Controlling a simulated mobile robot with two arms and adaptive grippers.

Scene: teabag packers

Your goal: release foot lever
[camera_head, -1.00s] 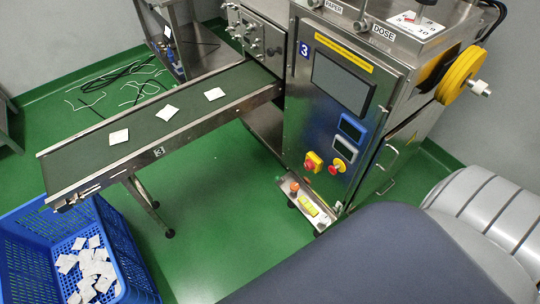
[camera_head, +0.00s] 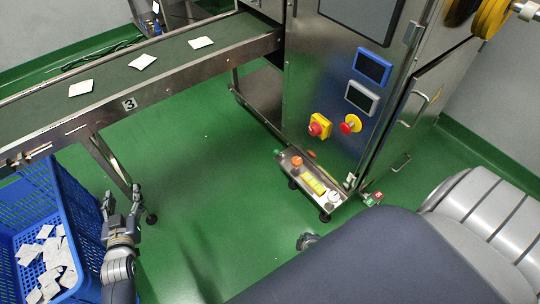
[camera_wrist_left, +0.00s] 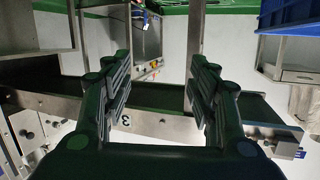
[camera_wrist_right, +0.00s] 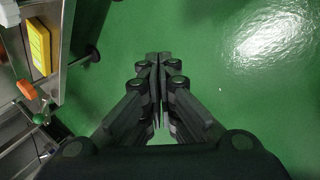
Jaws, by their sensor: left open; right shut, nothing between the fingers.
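At the foot of the machine a low metal unit (camera_head: 290,170) carries an orange knob (camera_head: 297,161), a yellow block (camera_head: 313,185) and a pale round dial. A small green and red piece (camera_head: 372,199) sits to its right; I cannot tell which part is the foot lever. The right wrist view shows the yellow block (camera_wrist_right: 40,45) and an orange part (camera_wrist_right: 27,88) at left. My right gripper (camera_head: 308,240) is shut and empty over bare floor, apart from the unit, with its arm partly hidden. My left gripper (camera_head: 122,205) is open and empty beside the blue crate.
The blue crate (camera_head: 88,215) with several white teabags stands at the left. The conveyor (camera_head: 50,110) carries white packets. The machine front has a red button (camera_head: 316,128) and another red button (camera_head: 348,126). The green floor between crate and machine is clear.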

